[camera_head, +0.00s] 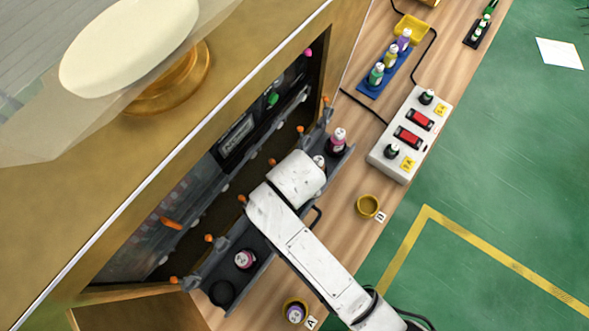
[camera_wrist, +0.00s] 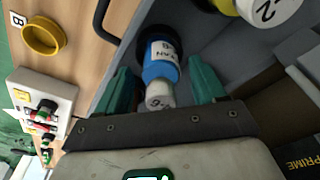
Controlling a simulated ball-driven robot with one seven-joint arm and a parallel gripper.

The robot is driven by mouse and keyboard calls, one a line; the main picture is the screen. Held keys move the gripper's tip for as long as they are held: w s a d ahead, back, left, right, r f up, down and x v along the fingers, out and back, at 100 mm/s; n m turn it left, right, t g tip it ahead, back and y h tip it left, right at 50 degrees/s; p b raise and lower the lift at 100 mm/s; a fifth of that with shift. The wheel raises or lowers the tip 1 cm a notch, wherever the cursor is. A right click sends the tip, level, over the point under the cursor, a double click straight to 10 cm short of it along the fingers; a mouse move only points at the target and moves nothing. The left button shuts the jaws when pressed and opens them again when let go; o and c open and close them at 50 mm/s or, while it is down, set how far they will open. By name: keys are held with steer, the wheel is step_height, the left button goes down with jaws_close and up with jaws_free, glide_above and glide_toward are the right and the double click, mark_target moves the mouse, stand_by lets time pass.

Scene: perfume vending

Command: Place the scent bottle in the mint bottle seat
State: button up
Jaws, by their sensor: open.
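In the wrist view, my gripper (camera_wrist: 160,80) is open, with one teal finger on each side of a blue bottle (camera_wrist: 160,68) with a white cap. I cannot tell which seat is mint.
A white switch box (camera_head: 388,163) and blue rack (camera_head: 370,88) stand on the counter. The vending cabinet (camera_head: 235,130) borders the trough.

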step_height(320, 180, up, 12)
steer(key=s+p, duration=0.1)
steer(key=shift+s+p, duration=0.35)
steer(key=shift+s, duration=0.05)
steer(key=shift+d+f, duration=0.1)
steer(key=shift+f, duration=0.05)
steer(key=s+d+f+m+h, duration=0.1)
steer(key=s+d+f, duration=0.15)
steer(key=d, duration=0.85)
steer(key=s+d+f, duration=0.2)
steer(key=s+d, duration=0.1)
steer(key=d, duration=0.8)
steer(key=s+d+f+m, duration=0.1)
steer(key=s+d+f, duration=0.1)
steer(key=s+d, duration=0.3)
steer(key=shift+s+g, duration=0.3)
steer(key=shift+s, duration=0.55)
